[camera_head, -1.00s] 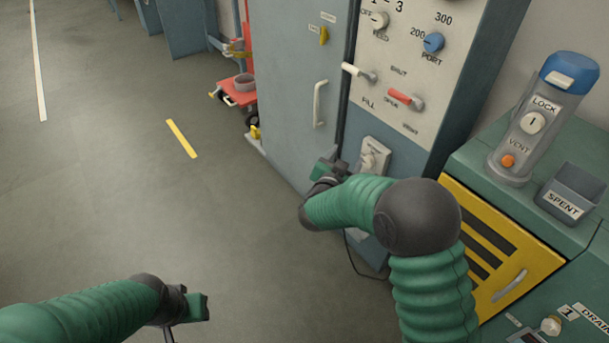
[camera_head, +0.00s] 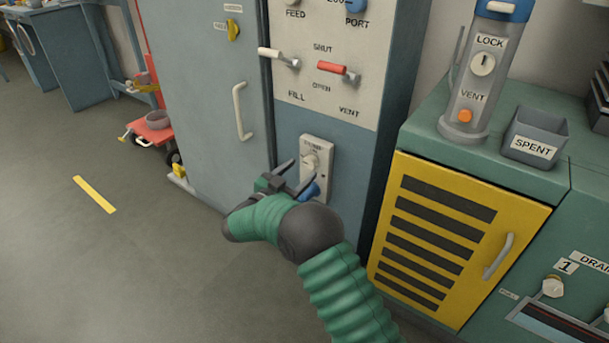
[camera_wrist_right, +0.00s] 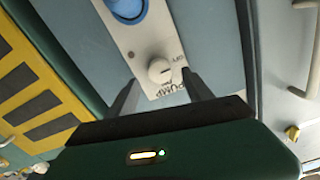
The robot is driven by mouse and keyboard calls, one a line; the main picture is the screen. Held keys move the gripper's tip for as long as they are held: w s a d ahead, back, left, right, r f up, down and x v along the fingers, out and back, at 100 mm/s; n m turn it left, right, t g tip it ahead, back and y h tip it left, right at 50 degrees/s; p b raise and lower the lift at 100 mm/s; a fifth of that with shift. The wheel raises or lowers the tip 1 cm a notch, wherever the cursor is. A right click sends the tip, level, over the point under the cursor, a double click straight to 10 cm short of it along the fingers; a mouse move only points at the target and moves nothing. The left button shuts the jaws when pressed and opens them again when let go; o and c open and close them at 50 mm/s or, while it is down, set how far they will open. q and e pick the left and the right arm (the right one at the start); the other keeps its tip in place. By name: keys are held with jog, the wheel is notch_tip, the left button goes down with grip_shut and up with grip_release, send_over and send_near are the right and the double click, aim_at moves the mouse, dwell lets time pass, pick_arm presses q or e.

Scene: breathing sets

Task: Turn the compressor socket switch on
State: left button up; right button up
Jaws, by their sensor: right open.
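The compressor socket is a cream plate (camera_head: 321,148) on the blue-grey cabinet front, below the control panel. It carries a round cream switch knob (camera_head: 311,160) and, below it, a blue plug (camera_head: 311,191). In the right wrist view the knob (camera_wrist_right: 160,70) lies between my finger tips, and the blue plug (camera_wrist_right: 127,8) is at the top. My right gripper (camera_head: 294,172) is open and empty, its two fingers pointing at the socket. Whether a finger touches the knob is unclear. My left gripper is out of view.
A yellow slatted door (camera_head: 450,240) is to the right, under a green counter (camera_head: 500,165) with a grey cylinder (camera_head: 475,85) and a SPENT bin (camera_head: 535,137). A tall door with a white handle (camera_head: 242,111) is to the left.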

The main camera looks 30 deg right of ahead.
aim_at(308, 163)
jog(key=x, duration=0.2)
jog(key=shift+w+d+f+b, duration=0.15)
jog(key=shift+d+b, duration=0.2)
jog(key=shift+b, duration=0.05)
jog(key=shift+w+d, duration=0.1)
jog(key=shift+d, duration=0.15)
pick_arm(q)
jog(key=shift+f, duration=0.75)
pick_arm(e)
grip_shut()
